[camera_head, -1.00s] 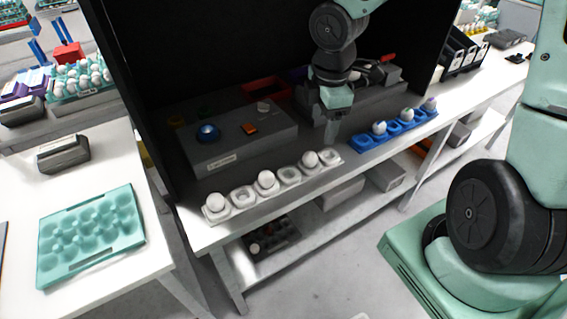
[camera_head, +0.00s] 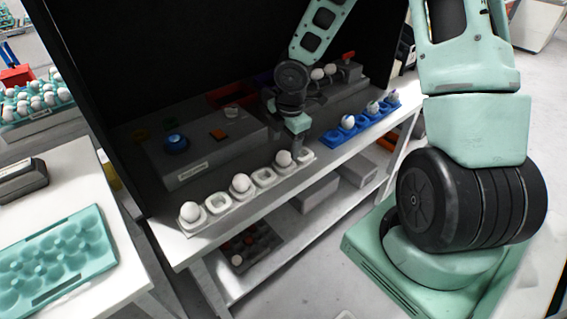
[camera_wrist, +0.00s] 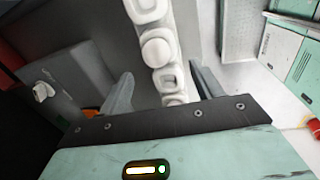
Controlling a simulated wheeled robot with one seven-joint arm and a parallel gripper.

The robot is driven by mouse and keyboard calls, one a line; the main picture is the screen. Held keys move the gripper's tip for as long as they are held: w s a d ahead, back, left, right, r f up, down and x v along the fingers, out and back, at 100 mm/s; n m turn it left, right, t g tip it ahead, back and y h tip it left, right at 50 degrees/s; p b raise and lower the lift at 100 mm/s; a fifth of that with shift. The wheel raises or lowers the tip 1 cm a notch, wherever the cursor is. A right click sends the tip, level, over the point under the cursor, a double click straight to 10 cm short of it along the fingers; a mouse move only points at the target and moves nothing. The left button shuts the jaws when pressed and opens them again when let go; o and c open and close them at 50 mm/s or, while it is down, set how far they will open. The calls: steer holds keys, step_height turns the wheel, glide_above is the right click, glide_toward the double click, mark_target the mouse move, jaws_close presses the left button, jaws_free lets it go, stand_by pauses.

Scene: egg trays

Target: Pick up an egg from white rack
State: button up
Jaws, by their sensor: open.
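The white rack (camera_head: 219,203) lies along the front of the work table, with a row of sockets. Three white eggs sit in it: a left egg (camera_head: 190,211), a middle egg (camera_head: 241,183) and a right egg (camera_head: 284,158). Two empty sockets lie between them. My gripper (camera_head: 297,142) is just above the rack's right end, close to the right egg. In the wrist view, my gripper (camera_wrist: 161,72) is open, its fingers on either side of the rack (camera_wrist: 168,78). An egg (camera_wrist: 157,52) shows between and beyond the fingertips; nothing is held.
A blue rack (camera_head: 346,133) with several whitish egg-like objects stands to the right. A grey box (camera_head: 200,150) with a blue button is behind the white rack. A teal tray (camera_head: 50,260) lies on the left table. A dark wall closes off the back.

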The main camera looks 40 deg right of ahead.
mark_target(284, 152)
steer(key=shift+w+d+f+b, duration=0.1)
steer(key=shift+w+f+b, duration=0.1)
steer(key=shift+f, duration=0.85)
steer(key=shift+w+d+f+b, duration=0.1)
steer(key=shift+w+f+b, duration=0.15)
steer(key=shift+f, duration=0.75)
steer(key=shift+w+f+b, duration=0.15)
steer(key=shift+w+f, duration=0.05)
steer(key=shift+f, duration=0.85)
steer(key=c, duration=0.7)
